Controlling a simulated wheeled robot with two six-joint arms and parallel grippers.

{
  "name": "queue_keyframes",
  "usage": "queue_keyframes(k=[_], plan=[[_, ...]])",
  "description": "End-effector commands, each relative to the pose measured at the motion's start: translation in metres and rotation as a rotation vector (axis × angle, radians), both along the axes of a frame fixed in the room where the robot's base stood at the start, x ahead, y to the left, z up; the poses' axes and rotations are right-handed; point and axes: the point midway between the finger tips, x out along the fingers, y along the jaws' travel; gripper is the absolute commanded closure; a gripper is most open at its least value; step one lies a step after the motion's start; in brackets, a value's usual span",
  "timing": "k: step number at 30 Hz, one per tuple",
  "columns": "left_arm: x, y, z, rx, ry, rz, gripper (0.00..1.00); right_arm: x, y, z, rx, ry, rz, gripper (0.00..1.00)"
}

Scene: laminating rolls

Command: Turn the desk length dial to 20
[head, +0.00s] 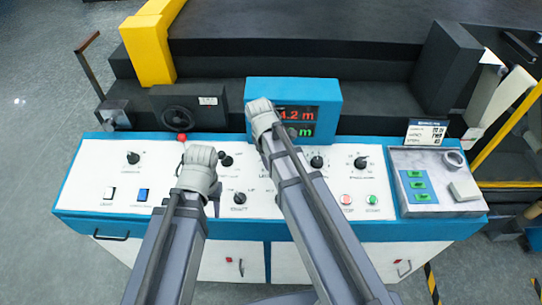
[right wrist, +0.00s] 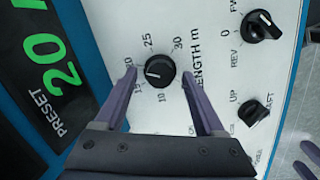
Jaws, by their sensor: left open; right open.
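The length dial (right wrist: 160,71) is a round black knob on the white panel, marked 10 to 30, in the right wrist view. Its white pointer line points left, toward the 15–20 side of the scale. My right gripper (right wrist: 158,75) is open, one finger on either side of the dial; I cannot tell if they touch it. The display (right wrist: 45,70) beside it reads PRESET 20 in green. In the head view the right arm hides the dial and part of the display (head: 325,112). My left gripper (head: 212,199) is over the panel's left half, its fingers mostly hidden.
Other black knobs stand close by: FWD/REV (right wrist: 262,26) and an UP knob (right wrist: 253,110). A grey box (head: 437,178) with green buttons is at the right.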

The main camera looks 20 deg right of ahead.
Motion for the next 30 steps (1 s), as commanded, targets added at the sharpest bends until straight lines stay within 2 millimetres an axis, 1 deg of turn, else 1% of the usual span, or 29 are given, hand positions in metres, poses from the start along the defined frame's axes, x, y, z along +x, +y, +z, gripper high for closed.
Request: queue_keyframes(k=[8,15,18,21,30], plan=[[0.000,0.000,0.030,0.000,0.000,-0.001,0.56,-0.002,0.004,0.030,0.000,0.000,0.001,0.29],[0.000,0.000,0.063,0.000,0.000,-0.001,0.56,-0.005,0.010,0.063,0.000,0.000,0.001,0.29],[0.000,0.000,0.071,-0.001,0.000,0.002,0.56,-0.006,0.011,0.071,0.000,0.000,0.000,0.29],[0.000,0.000,0.075,-0.001,0.000,0.004,0.56,-0.007,0.012,0.075,0.000,0.000,0.000,0.29],[0.000,0.000,0.073,-0.001,0.000,0.004,0.56,-0.007,0.013,0.073,0.000,0.000,0.000,0.29]])
